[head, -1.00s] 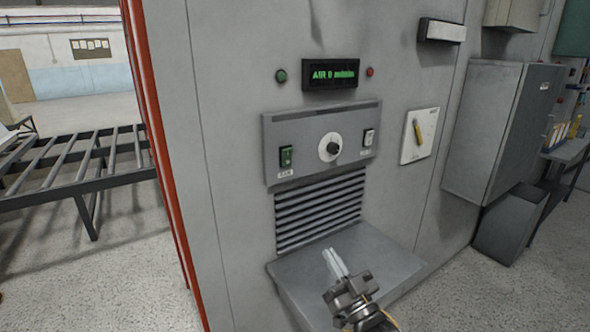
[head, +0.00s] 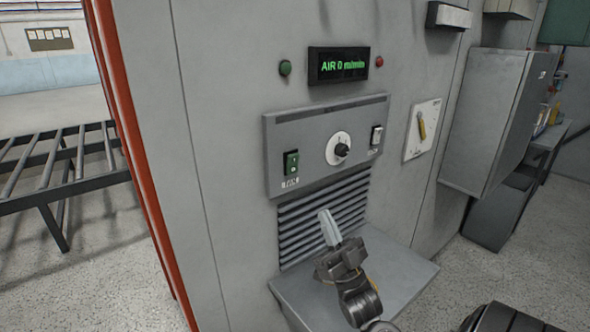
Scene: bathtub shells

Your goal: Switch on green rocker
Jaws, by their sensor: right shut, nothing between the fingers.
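The green rocker (head: 291,163) sits at the left end of a grey control panel (head: 325,112) on the machine wall, with a small label under it. Its exact tilt is too small to tell. My right gripper (head: 325,217) is shut and empty, its pale fingers pointing up. In the picture it is below and to the right of the green rocker, in front of the louvred vent, and apart from the rocker. My left gripper does not show.
A round dial (head: 339,149) and a white rocker (head: 376,136) share the panel. The louvred vent (head: 300,225) is below, over a protruding grey shelf (head: 400,275). A yellow-handled switch (head: 421,126) is at right.

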